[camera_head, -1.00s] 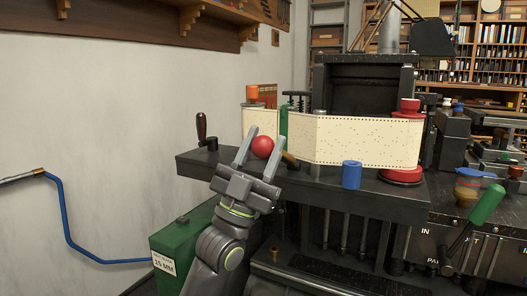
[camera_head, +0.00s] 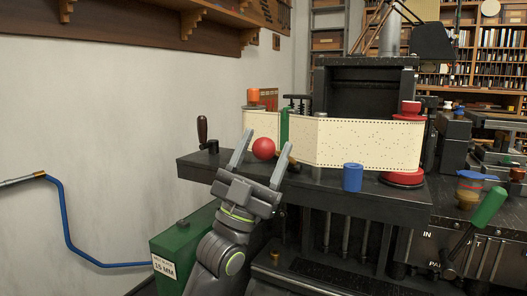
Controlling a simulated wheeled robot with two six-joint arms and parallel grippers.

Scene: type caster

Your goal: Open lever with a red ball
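The red ball (camera_head: 263,148) of the lever sits above the dark machine top, in front of the cream punched paper band. My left gripper (camera_head: 266,148) comes up from below, its two fingers spread either side of the ball. The left finger appears close to the ball's left edge. A gap shows between the ball and the right finger. I cannot tell whether either finger touches it. The lever's shaft below the ball is mostly hidden. My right gripper does not show.
A dark crank handle (camera_head: 202,130) stands left on the machine top (camera_head: 330,192). A blue cylinder (camera_head: 352,177) and a red spool (camera_head: 402,178) stand to the right. A green-handled lever (camera_head: 487,208) juts out at the right. A green box (camera_head: 182,248) is below left.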

